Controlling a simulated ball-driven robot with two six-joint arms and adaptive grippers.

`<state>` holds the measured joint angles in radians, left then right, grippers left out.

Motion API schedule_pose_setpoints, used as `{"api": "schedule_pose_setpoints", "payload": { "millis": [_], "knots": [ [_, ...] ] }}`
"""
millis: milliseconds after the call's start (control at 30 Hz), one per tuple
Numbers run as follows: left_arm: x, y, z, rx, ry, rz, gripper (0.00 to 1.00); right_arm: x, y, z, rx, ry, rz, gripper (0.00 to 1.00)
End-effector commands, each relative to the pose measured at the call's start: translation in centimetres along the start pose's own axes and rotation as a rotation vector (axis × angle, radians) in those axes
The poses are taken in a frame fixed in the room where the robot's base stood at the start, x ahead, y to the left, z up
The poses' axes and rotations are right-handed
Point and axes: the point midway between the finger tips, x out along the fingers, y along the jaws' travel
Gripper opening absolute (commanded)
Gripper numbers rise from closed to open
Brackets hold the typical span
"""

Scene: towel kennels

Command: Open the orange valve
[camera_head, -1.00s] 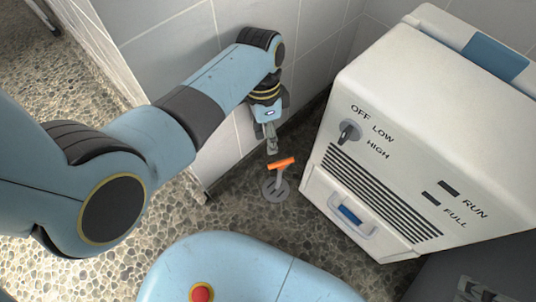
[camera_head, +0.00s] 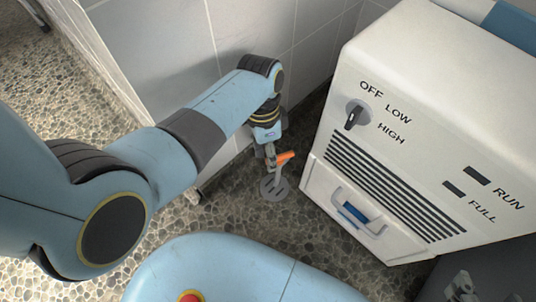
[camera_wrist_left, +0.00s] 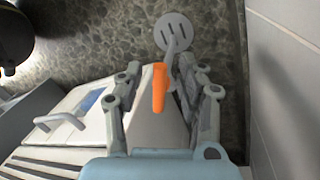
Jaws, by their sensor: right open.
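The orange valve handle (camera_head: 286,157) sits on a grey stem above a round slotted floor drain (camera_head: 274,188). My left gripper (camera_head: 270,158) points down at the handle and covers part of it in the head view. In the left wrist view its fingers (camera_wrist_left: 163,82) are apart, with the orange handle (camera_wrist_left: 159,88) showing between them. Gaps show on both sides of the handle; contact cannot be seen. The drain (camera_wrist_left: 174,32) shows beyond the fingertips. My right gripper (camera_head: 462,288) is partly in view at the lower right edge, open and away from the valve.
A white machine (camera_head: 420,110) with a dial, vents and a front handle stands close to the right of the valve. Tiled walls (camera_head: 225,40) rise behind and left of the valve. Pebbled floor (camera_head: 215,215) is clear between my base and the drain.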

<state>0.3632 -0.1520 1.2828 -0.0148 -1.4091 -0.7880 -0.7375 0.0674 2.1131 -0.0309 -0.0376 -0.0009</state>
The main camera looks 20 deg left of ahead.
Motion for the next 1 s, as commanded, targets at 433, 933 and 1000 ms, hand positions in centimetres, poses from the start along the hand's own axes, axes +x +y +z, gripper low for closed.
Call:
{"api": "schedule_pose_setpoints", "payload": {
  "millis": [433,933,1000],
  "knots": [
    [0.1,0.0,0.0,0.0,0.001,0.0,0.25,-0.1,0.0,0.0,0.0,0.015,0.0,0.62],
    [0.0,0.1,-0.1,-0.019,0.005,-0.001,0.0,0.1,0.1,-0.6,0.001,-0.012,0.001,0.62],
    [-0.2,0.1,-0.1,-0.044,0.01,-0.002,0.0,0.2,0.2,-1.1,0.004,-0.049,0.001,0.62]
  ]
}}
